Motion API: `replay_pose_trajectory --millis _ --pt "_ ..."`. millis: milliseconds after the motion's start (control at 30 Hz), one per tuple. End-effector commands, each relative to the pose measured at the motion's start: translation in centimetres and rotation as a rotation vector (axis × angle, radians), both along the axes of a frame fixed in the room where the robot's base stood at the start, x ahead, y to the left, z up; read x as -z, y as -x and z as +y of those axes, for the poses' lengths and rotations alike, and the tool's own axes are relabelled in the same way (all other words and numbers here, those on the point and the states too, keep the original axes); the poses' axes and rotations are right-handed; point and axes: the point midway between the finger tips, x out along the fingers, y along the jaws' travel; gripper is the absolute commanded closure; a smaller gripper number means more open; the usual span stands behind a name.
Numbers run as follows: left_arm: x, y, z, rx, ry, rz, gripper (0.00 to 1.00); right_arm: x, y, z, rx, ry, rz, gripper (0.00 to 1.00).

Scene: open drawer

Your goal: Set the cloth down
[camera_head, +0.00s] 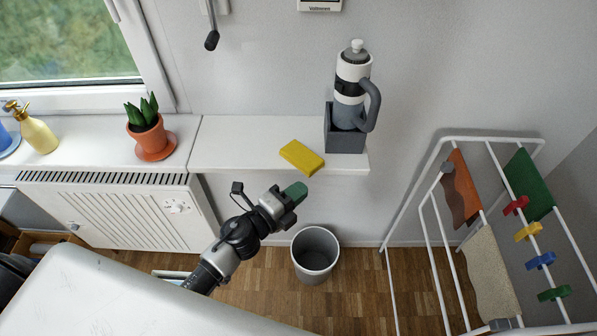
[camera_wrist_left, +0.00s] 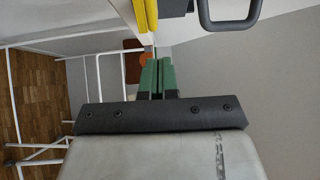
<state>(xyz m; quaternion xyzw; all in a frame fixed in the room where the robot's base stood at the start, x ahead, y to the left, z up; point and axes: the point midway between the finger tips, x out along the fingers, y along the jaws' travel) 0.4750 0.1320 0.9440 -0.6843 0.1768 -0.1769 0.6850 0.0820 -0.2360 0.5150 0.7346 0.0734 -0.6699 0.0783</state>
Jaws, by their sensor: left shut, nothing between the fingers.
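A yellow folded cloth (camera_head: 302,157) lies at the front edge of the white shelf (camera_head: 240,145), its front corner reaching the edge. It also shows at the top of the left wrist view (camera_wrist_left: 146,14). My left gripper (camera_head: 297,190) is in front of the shelf, just below the cloth in the head view. Its green fingers (camera_wrist_left: 157,75) are shut together with nothing between them. A gap shows between the fingertips and the cloth. My right gripper is in neither view.
A grey holder (camera_head: 345,141) with a bottle (camera_head: 351,85) stands right of the cloth. A potted plant (camera_head: 147,128) stands on the sill at left. A grey bin (camera_head: 315,255) is on the floor below. A white drying rack (camera_head: 440,265) with hanging cloths stands at right.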

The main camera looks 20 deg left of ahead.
Motion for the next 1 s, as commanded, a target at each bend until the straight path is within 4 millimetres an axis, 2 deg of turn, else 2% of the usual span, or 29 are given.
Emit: replay_pose_trajectory --millis 100,200,400,733,1000 --pt "-0.2 -2.0 0.3 -0.002 0.001 0.0 1.0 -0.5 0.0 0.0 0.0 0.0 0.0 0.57" --pt "-0.1 -3.1 0.6 -0.001 0.0 -0.001 1.0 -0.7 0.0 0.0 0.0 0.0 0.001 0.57" --pt "0.0 -4.1 0.9 0.0 0.001 0.0 1.0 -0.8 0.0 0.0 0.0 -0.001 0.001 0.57" --pt "0.1 -4.2 1.0 0.0 0.001 0.0 1.0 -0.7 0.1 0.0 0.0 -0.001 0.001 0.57" --pt "0.2 -7.8 2.1 0.0 -0.001 0.0 1.0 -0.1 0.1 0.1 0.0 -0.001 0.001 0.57"
